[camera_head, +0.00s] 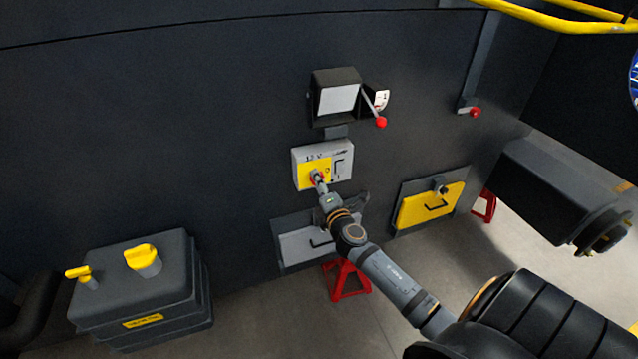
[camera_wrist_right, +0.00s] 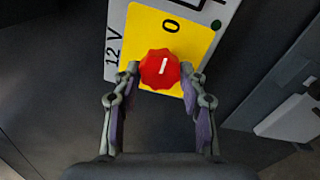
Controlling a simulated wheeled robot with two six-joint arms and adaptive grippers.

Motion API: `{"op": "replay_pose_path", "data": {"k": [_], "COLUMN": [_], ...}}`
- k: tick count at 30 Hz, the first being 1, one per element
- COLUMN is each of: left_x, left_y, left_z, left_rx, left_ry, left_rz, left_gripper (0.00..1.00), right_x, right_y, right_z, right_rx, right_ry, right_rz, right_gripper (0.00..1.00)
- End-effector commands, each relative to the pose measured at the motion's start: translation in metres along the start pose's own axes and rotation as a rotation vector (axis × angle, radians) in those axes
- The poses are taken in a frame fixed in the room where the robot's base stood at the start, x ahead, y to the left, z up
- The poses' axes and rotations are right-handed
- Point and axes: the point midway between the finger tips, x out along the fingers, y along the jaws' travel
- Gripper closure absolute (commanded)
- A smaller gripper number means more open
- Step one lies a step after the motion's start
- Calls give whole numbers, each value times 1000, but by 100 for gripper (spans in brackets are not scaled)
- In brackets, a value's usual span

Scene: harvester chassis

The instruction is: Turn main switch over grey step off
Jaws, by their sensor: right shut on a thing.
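The main switch is a red knob (camera_wrist_right: 160,69) on a yellow plate (camera_wrist_right: 146,33) of a grey box marked "12 V" (camera_head: 341,155). The box is on the dark wall above the grey step (camera_head: 294,247). In the right wrist view the knob's white line points nearly up, roughly toward the "0" on the plate. My right gripper (camera_head: 318,180) is shut on the knob, one finger on each side; the fingers (camera_wrist_right: 161,78) also show in the right wrist view. The gripper partly hides the knob in the head view. My left gripper is not in view.
A black box with a red-tipped lever (camera_head: 381,122) is above the switch box. A yellow step (camera_head: 414,209) is to the right, a dark tank with yellow caps (camera_head: 145,295) at lower left. A red stand (camera_head: 346,281) is below. Yellow rails (camera_head: 545,18) cross the upper right.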

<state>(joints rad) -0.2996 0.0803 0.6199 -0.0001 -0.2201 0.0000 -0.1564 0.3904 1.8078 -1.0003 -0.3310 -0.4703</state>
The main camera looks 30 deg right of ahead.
Motion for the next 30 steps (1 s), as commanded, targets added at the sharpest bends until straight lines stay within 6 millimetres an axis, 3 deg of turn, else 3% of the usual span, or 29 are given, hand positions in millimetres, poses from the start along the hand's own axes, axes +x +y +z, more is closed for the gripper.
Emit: {"op": "replay_pose_path", "data": {"k": [8, 9, 14, 24, 30], "left_x": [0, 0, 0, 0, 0], "left_y": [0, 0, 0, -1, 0], "left_z": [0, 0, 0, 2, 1], "left_rx": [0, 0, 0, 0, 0], "left_ry": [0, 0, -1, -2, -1], "left_rz": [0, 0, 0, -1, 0], "left_gripper": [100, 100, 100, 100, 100], "right_x": [0, 0, 0, -3, -40], "right_y": [0, 0, 0, -1, -2], "right_z": [0, 0, 0, 0, 0], "right_rx": [-4, -4, -3, -2, -5], "right_ry": [0, 0, 0, 0, 3], "right_rz": [-1, -1, 0, -1, -4], "right_gripper": [90, 57, 35, 35, 35]}}
